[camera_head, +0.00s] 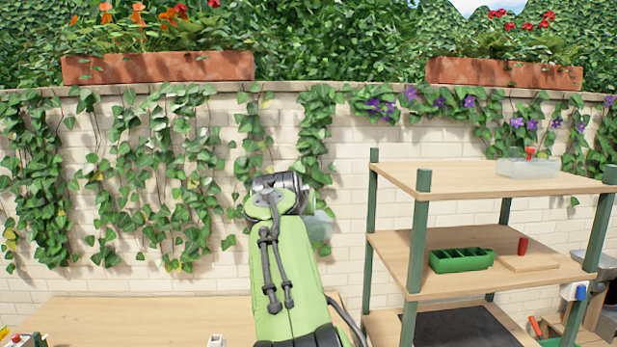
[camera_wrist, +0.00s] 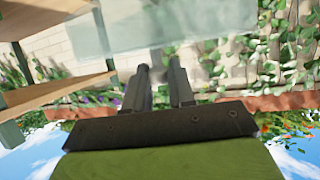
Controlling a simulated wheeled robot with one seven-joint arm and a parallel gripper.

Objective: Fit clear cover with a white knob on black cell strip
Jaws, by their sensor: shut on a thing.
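My gripper (camera_wrist: 160,75) is shut at the near side of a clear cover (camera_wrist: 130,28), which spans the top of the wrist view. A small pale grey piece shows between the fingertips; I cannot tell its colour well enough to call it the white knob. In the head view my arm hides the gripper, and part of the clear cover (camera_head: 320,230) shows just right of the arm, in the air before the brick wall. I see no black cell strip clearly in either view.
A shelf rack (camera_head: 490,180) stands at right. Its top board holds a clear cover with a red knob (camera_head: 528,165); its middle board holds a green cell tray (camera_head: 460,260) and a red-knobbed wooden board (camera_head: 528,262). A wooden table (camera_head: 130,315) lies at lower left, mostly clear.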

